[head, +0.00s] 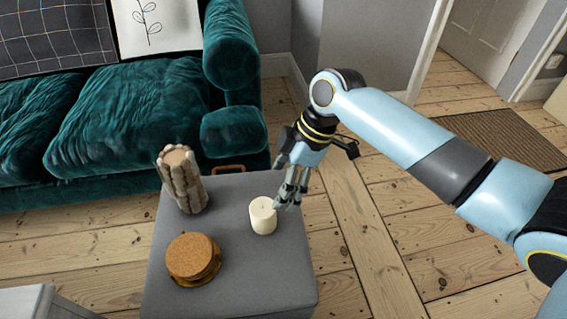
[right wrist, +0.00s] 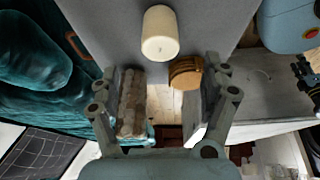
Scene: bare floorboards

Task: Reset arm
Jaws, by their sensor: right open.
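My right gripper (head: 287,200) hangs over the right edge of a grey ottoman, beside a cream candle (head: 263,215). Its fingers are spread and nothing is between them. In the head view its fingertips overlap the candle's right edge; I cannot tell if they touch. In the right wrist view the candle (right wrist: 160,33) stands beyond the open fingers (right wrist: 162,78). My right arm reaches in from the right. My left gripper does not show in the head view.
The grey ottoman (head: 226,285) also carries a ribbed wooden holder (head: 183,180) and a stack of cork coasters (head: 193,258). A green velvet sofa (head: 130,115) stands behind it. Bare floorboards (head: 345,225) lie open to the right, with a brown doormat (head: 505,140) farther back.

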